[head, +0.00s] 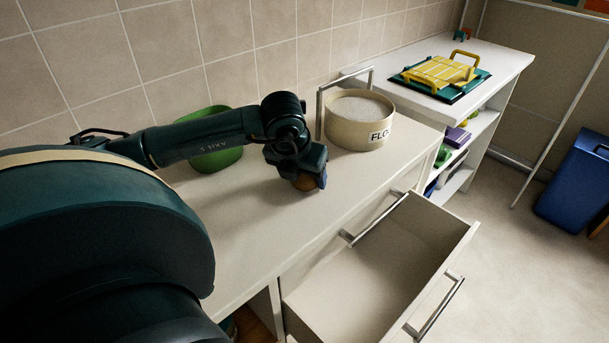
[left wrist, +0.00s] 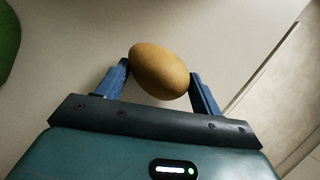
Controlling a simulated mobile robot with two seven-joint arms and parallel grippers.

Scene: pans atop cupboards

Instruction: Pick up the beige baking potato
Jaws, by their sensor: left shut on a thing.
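The beige baking potato (left wrist: 158,71) is a smooth tan oval between the two blue fingers of my left gripper (left wrist: 165,82) in the left wrist view. The fingers touch it on both sides, and the gripper is shut on it. In the head view my left gripper (head: 309,183) points down over the white counter, and only a small brown part of the potato (head: 304,184) shows below it. I cannot tell whether the potato touches the counter (head: 255,215). My right gripper is not in view.
A green bowl (head: 215,159) stands behind my left arm, near the tiled wall. A beige flour container (head: 358,120) stands right of the gripper. An open, empty-looking drawer (head: 375,275) juts out at the front.

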